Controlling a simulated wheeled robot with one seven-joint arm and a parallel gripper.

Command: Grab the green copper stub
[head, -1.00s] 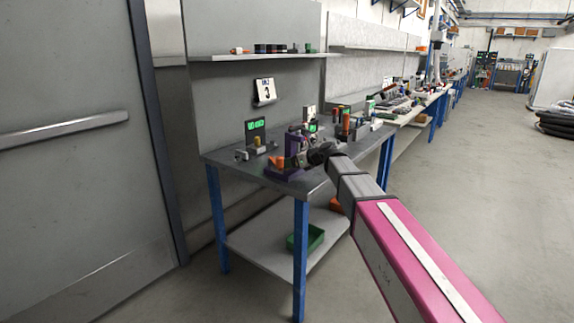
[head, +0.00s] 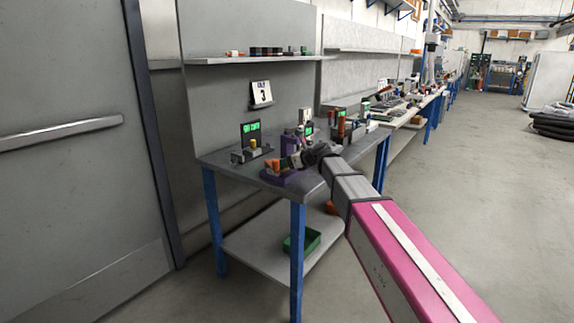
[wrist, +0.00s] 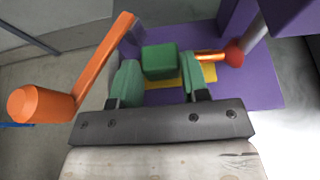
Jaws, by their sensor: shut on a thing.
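The green stub (wrist: 160,60) is a small block in the wrist view, between my gripper's two pale green fingers (wrist: 160,82). My gripper is shut on it. A copper-coloured rod with a red end (wrist: 212,57) lies just right of the fingers. Around them is a purple fixture (wrist: 262,88) with an orange crank handle (wrist: 100,62) on the left. In the head view my gripper (head: 294,160) is at the purple fixture (head: 282,178) on the near bench; the stub is too small or hidden to make out there.
The grey bench (head: 240,168) also carries a small green-lit display (head: 250,127) and several upright parts (head: 340,122) at the back. A shelf (head: 250,59) is above. A green bin (head: 302,241) sits on the lower shelf. Open floor lies to the right.

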